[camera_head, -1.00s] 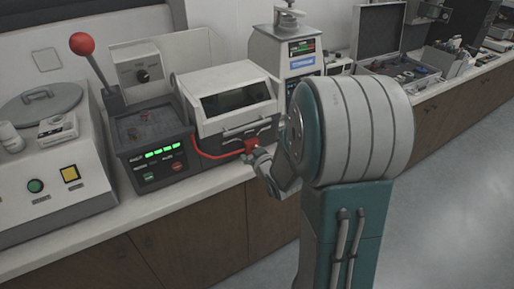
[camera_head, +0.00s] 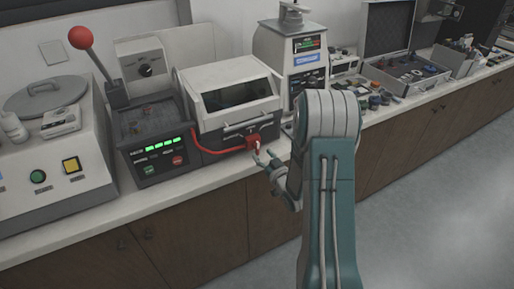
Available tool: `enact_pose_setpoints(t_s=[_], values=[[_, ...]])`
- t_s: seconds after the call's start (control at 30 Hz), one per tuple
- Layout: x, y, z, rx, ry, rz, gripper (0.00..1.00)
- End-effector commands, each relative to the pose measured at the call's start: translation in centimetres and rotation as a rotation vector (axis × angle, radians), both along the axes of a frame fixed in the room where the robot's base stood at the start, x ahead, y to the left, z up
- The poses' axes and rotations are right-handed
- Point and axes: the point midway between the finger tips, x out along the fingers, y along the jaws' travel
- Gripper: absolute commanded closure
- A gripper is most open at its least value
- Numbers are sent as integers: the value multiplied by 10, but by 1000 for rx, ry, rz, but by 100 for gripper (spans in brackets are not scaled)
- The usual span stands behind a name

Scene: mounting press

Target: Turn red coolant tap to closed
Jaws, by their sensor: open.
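The red coolant tap (camera_head: 253,142) is on the lower front right of the white-lidded machine (camera_head: 231,98), where a red hose (camera_head: 215,151) runs to it from the left. A small pale piece shows on the tap's right side, too small to read its position. My gripper (camera_head: 264,160) is open, just below and to the right of the tap, with its fingers pointing up and left toward it. A narrow gap seems to show between the fingertips and the tap. My arm covers part of the counter on the right.
A control box (camera_head: 155,143) with green lights and a red-knobbed lever (camera_head: 81,38) stand to the left. A tall white machine (camera_head: 290,55) stands behind my arm. An open case (camera_head: 405,70) and small items crowd the counter's right. The floor in front is clear.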

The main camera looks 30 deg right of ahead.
Motion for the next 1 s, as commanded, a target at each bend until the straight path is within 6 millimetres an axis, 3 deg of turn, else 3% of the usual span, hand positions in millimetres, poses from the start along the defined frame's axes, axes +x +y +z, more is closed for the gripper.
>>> enact_pose_setpoints(t_s=[0.1,0.3,0.63,0.77,1.0], values=[[22,1,0,-1,-1,1,40],[43,1,0,0,-1,-1,40],[47,2,0,0,0,-1,40],[47,1,0,0,0,-1,98],[47,1,0,-2,0,-1,100]])
